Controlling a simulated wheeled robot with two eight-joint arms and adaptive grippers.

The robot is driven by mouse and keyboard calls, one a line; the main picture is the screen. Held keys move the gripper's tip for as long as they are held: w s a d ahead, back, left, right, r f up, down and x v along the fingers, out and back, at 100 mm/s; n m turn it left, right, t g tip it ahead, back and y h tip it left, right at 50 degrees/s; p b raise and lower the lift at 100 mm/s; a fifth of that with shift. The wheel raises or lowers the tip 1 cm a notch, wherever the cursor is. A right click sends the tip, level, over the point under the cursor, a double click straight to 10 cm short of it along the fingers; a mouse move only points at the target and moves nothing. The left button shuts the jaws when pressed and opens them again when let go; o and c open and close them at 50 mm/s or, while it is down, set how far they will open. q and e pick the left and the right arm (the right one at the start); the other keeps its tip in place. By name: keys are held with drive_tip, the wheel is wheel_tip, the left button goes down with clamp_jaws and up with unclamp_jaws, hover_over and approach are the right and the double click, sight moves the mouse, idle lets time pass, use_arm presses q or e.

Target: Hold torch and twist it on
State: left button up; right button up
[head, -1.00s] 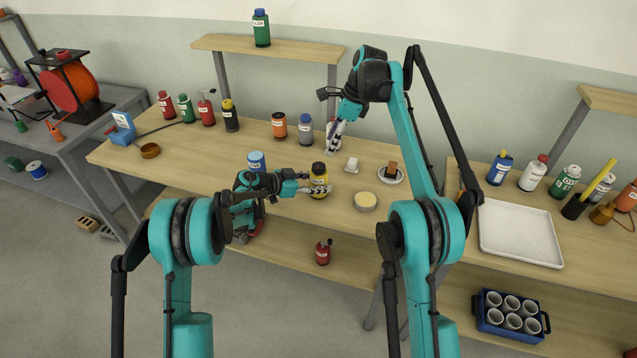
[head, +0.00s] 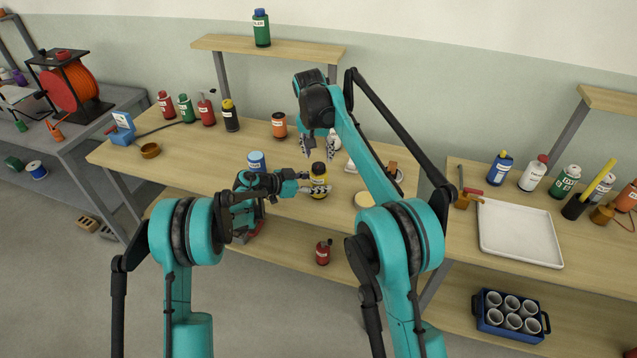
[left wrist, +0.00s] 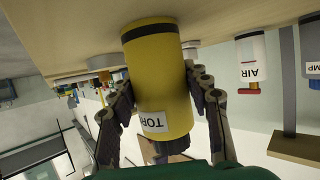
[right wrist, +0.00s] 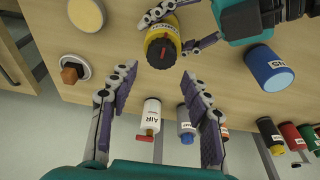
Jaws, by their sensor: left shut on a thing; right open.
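The torch is a yellow can (head: 318,181) with a black top, standing upright on the wooden bench near its front edge. In the left wrist view the can (left wrist: 158,85) shows a label that reads in part "TOR". My left gripper (head: 317,190) is shut around its sides. In the right wrist view the can's top (right wrist: 162,50) faces the camera, with a black knob bearing a red mark. My right gripper (head: 318,153) is open and empty, above and just behind the torch. Its fingers (right wrist: 160,80) point toward the torch without touching it.
A blue can (head: 256,162) stands left of the torch and an orange one (head: 279,125) behind it. A white AIR can (right wrist: 151,115) stands behind the torch. A round cream lid-like disc (head: 364,200) lies to the right. The bench left of the blue can is mostly clear.

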sight(319, 166)
drive_tip(key=shift+s+x, duration=0.25)
drive_tip(key=shift+x, duration=0.85)
drive_tip(key=shift+s+x, duration=0.25)
drive_tip(key=shift+x, duration=0.85)
drive_tip(key=shift+a+f, duration=0.1)
drive_tip(key=shift+a, duration=0.05)
drive_tip(key=c, duration=0.7)
